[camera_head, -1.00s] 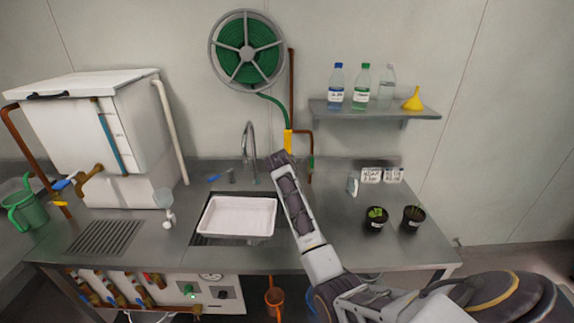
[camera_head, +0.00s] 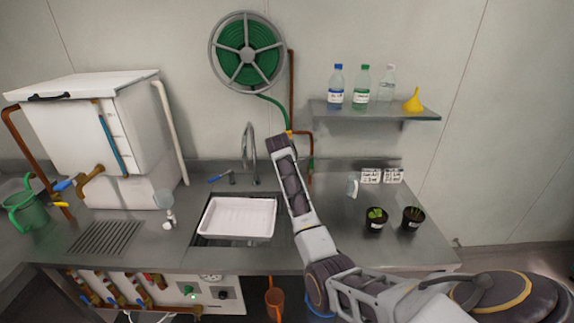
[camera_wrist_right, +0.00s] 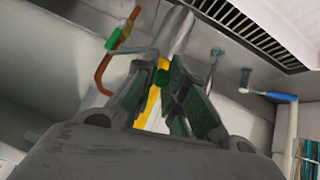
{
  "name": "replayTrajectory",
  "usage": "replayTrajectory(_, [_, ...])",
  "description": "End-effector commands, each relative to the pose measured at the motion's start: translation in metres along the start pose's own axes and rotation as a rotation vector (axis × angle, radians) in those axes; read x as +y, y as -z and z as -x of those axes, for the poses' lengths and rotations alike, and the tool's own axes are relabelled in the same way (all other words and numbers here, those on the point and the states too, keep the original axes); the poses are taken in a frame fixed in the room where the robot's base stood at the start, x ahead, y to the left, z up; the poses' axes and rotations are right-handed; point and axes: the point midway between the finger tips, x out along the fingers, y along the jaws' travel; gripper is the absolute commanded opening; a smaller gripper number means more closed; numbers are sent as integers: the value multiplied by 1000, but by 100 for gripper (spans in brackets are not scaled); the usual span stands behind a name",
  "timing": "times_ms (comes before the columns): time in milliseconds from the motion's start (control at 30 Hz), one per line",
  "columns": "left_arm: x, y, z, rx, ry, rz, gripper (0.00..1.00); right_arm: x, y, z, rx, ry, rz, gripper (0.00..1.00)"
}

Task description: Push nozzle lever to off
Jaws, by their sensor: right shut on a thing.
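My right gripper (camera_head: 279,140) reaches up over the back of the sink to the end of the green hose. In the right wrist view its dark fingers (camera_wrist_right: 168,100) are closed around a yellow hose nozzle (camera_wrist_right: 147,108) with a green part (camera_wrist_right: 163,77) between them. In the head view the gripper hides most of the nozzle. I cannot make out the lever or its position. The green hose (camera_head: 272,103) hangs from the reel (camera_head: 247,52) on the wall. My left gripper is not in view.
A curved faucet (camera_head: 248,150) and a blue-handled tap (camera_head: 221,178) stand left of my right arm. A copper pipe (camera_head: 310,145) runs close on its right. A white tray (camera_head: 238,217) sits in the sink. Potted plants (camera_head: 375,220) stand to the right. A bottle shelf (camera_head: 390,113) is above.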

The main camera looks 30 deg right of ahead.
Motion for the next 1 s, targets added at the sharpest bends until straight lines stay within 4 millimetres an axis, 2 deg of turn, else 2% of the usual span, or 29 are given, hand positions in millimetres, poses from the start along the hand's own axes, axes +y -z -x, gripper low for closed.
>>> replayTrajectory(133, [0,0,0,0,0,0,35,0,0,0,0,-1,0,0])
replayTrajectory(167, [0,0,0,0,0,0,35,0,0,0,0,-1,0,14])
replayTrajectory(333, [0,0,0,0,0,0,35,0,0,0,0,-1,0,35])
replayTrajectory(767, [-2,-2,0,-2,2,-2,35,0,0,2,1,-1,0,35])
replayTrajectory(1000, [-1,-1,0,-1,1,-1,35,-1,0,15,1,0,0,35])
